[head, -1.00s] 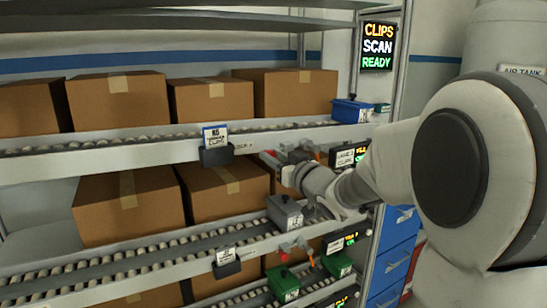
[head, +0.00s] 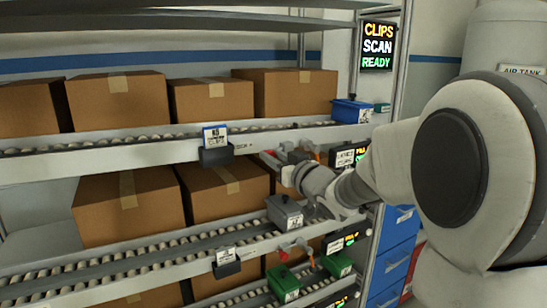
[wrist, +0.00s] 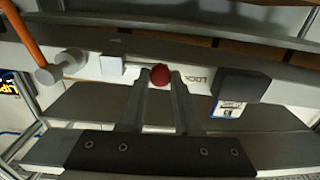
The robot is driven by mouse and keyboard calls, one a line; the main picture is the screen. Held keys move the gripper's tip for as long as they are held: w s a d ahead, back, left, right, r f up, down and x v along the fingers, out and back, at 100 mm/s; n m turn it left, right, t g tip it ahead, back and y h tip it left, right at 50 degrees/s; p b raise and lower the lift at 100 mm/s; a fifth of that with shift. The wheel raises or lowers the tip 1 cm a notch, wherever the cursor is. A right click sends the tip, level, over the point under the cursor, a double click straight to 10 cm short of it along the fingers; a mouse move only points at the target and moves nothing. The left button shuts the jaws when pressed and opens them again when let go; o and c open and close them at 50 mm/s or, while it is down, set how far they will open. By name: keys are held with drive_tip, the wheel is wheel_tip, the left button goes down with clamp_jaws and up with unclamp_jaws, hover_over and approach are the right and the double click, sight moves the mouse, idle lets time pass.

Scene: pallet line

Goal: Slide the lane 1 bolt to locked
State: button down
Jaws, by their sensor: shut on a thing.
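In the wrist view, a round red knob (wrist: 160,74) of the bolt sits between the fingertips of my gripper (wrist: 161,82). The two fingers are shut on it from both sides. A white block (wrist: 112,66) is on the rail to the left of the knob. Part of a "LOCK" label (wrist: 198,80) shows on the rail to the right; the knob is apart from it. In the head view, my wrist is in front of the rail under the upper shelf, and it largely hides the bolt and fingers.
A dark holder with a white tag (wrist: 235,94) sits right of the label in the wrist view. An orange lever (wrist: 25,32) is at the left. In the head view, a grey bin (head: 285,212) stands just below my wrist. Cardboard boxes (head: 127,205) fill the shelves.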

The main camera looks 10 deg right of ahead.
sight(283, 148)
drive_tip(key=shift+w+d+r+p, duration=0.1)
drive_tip(key=shift+w+d+p, duration=0.2)
drive_tip(key=shift+d, duration=0.5)
drive_tip(key=shift+w+d+f+p, duration=0.1)
drive_tip(key=shift+w+d+p, duration=0.1)
drive_tip(key=shift+d+p, duration=0.4)
drive_tip(key=shift+w+d+r+p, duration=0.15)
drive_tip(key=shift+w+d, duration=0.1)
drive_tip(key=shift+d, duration=0.7)
drive_tip(key=c, duration=0.6)
unclamp_jaws()
drive_tip(key=shift+d, duration=0.1)
drive_tip(key=shift+c, duration=0.2)
drive_tip(key=p+v, duration=0.1)
drive_tip(key=v, duration=1.6)
drive_tip(key=shift+s, duration=0.15)
